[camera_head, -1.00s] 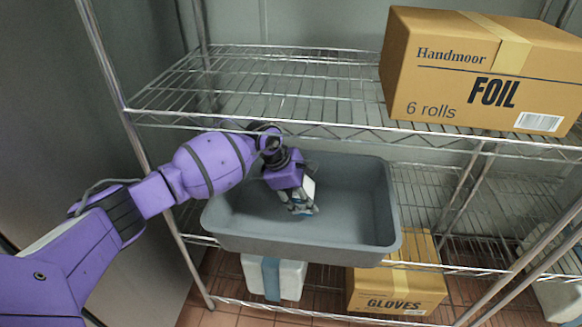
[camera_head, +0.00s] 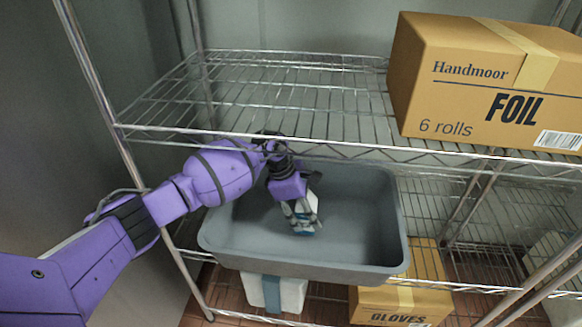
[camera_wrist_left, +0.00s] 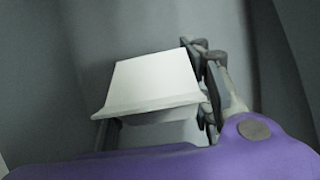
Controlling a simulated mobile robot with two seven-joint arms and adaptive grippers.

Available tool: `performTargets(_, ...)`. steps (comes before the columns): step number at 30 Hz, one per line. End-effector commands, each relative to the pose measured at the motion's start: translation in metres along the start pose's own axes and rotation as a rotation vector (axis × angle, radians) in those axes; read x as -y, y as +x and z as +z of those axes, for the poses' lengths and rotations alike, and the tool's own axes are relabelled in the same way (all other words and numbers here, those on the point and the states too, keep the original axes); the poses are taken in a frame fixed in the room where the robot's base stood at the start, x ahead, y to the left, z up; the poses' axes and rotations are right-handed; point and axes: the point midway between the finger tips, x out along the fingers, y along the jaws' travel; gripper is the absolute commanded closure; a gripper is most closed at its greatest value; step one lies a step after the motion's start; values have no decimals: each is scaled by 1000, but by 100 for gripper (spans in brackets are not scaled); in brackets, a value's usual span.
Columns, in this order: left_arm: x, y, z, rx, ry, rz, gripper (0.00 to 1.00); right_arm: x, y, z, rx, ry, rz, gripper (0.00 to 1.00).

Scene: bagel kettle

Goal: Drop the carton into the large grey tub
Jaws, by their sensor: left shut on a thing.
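The large grey tub (camera_head: 375,215) sits on the middle wire shelf, open side up. My left gripper (camera_head: 303,222) reaches down inside the tub, left of its middle. It is shut on the carton, a small white and blue box (camera_head: 306,230) mostly hidden behind the fingers. In the left wrist view the carton's white face (camera_wrist_left: 155,80) shows between the fingers, with grey tub wall around it. I cannot tell whether the carton touches the tub floor. My right gripper is not in view.
A large foil box (camera_head: 480,85) stands on the upper shelf (camera_head: 270,90) at right, above the tub's level. A gloves box (camera_head: 400,300) and a white container with a blue band (camera_head: 290,293) are below. Metal shelf posts (camera_head: 110,120) stand beside my arm.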

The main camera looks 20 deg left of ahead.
Motion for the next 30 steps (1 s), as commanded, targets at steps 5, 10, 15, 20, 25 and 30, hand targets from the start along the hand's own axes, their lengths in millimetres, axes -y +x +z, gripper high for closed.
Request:
performTargets(5,-2,4,0,3,3,4,100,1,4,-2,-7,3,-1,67)
performTargets(10,-2,7,-1,4,3,4,100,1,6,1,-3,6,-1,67)
performTargets(15,-1,7,-1,2,3,3,42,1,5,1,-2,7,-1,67)
performTargets(20,-1,7,-1,2,3,3,36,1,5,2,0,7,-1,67)
performTargets(25,-1,7,-1,2,3,3,36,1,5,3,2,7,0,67)
performTargets(30,-2,-3,4,3,3,5,36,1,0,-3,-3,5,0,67)
